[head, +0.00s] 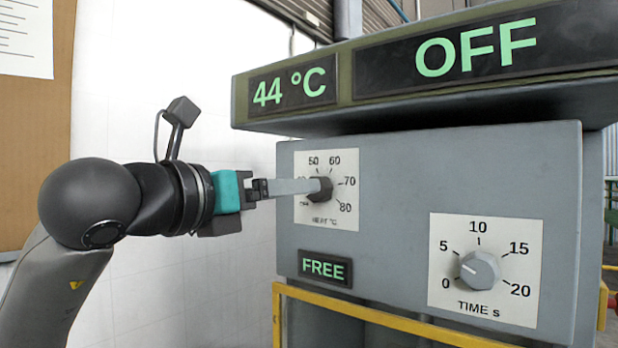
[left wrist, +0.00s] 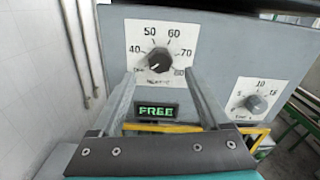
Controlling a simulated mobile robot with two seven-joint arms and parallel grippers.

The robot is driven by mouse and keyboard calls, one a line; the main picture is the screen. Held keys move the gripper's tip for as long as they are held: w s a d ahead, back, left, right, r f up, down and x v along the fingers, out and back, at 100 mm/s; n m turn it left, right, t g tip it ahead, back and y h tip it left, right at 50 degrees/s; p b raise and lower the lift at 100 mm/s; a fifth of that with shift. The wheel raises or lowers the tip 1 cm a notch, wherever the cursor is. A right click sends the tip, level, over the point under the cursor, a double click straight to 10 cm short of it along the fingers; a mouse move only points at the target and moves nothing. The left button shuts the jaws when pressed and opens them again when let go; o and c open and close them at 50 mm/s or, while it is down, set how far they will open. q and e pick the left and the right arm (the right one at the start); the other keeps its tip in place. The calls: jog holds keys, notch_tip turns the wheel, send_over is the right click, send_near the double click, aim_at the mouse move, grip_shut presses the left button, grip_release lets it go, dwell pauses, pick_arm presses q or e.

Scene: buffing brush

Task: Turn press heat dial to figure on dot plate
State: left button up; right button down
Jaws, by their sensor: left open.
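The heat dial (head: 323,189) is a dark knob on a white scale plate (head: 341,214) on the grey press front. Numbers 50, 60, 70 and 80 show in the head view; 40 also shows in the left wrist view. My left gripper (head: 314,186) reaches in from the left, its fingers at the dial. In the left wrist view the gripper (left wrist: 159,76) is open, with the dial (left wrist: 158,60) just beyond and between its fingertips. I cannot tell whether they touch the knob, nor exactly where its pointer aims. No dot plate is recognisable. My right gripper is not in view.
The upper display (head: 293,90) reads 44 °C and OFF. A FREE sign (head: 325,268) is lit below the heat dial. A time dial (head: 480,268) sits lower right. A yellow rail (head: 390,315) runs below the panel. The space left of the press looks clear.

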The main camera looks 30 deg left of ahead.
aim_at(325, 193)
pick_arm(q)
jog(key=w+p, duration=0.2)
jog(key=w, duration=0.4)
jog(key=shift+d, duration=0.25)
grip_shut()
dwell(0.4)
